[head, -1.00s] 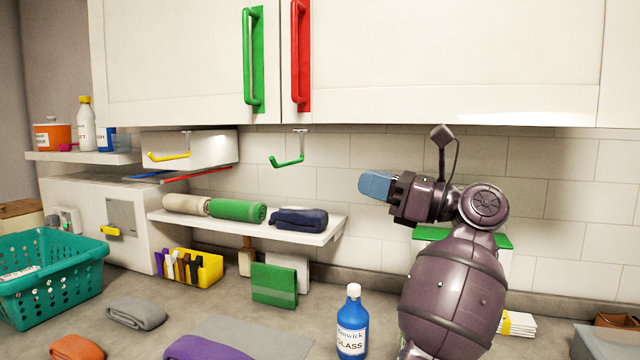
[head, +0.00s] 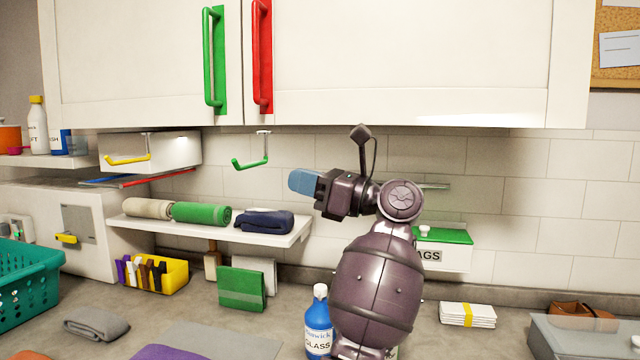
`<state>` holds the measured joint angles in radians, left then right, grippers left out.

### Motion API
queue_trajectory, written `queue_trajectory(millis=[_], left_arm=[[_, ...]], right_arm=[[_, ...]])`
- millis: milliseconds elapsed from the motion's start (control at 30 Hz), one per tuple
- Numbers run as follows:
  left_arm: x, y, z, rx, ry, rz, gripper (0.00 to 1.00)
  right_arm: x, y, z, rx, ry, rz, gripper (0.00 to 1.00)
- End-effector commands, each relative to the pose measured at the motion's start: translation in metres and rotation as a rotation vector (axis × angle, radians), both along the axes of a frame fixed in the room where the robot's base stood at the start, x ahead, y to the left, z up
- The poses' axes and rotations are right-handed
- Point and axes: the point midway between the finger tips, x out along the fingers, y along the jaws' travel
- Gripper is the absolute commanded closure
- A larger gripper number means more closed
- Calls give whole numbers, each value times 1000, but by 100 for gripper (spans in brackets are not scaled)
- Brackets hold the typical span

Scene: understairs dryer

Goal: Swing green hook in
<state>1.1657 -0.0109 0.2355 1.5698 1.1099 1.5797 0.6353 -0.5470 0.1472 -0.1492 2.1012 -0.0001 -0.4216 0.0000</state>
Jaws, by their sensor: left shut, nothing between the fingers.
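The green hook (head: 250,163) hangs under the wall cabinet on a short light stem. Its arm points left in the picture and ends in a small upturned tip. My left gripper (head: 303,181) has blue fingers, which are shut and empty. They point left, a little right of the hook and slightly lower in the picture, with a visible gap between. I cannot tell how far apart they are in depth. My right gripper is not in view.
A yellow hook (head: 127,159) hangs farther left. The cabinet's green handle (head: 214,60) and red handle (head: 262,57) are above. A shelf (head: 200,232) with rolled towels lies below the hook. A blue bottle (head: 318,325) stands beside my arm. A green-lidded box (head: 445,255) is behind it.

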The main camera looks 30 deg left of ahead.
Motion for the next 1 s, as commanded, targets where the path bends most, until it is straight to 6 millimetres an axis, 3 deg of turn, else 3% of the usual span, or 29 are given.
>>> queue_trajectory(millis=[200,433,1000], left_arm=[[-9,38,9,1,-1,3,100],[-14,66,14,1,0,2,100],[-15,76,15,0,2,-2,100]], right_arm=[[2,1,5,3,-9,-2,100],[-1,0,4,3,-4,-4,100],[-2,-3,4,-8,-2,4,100]])
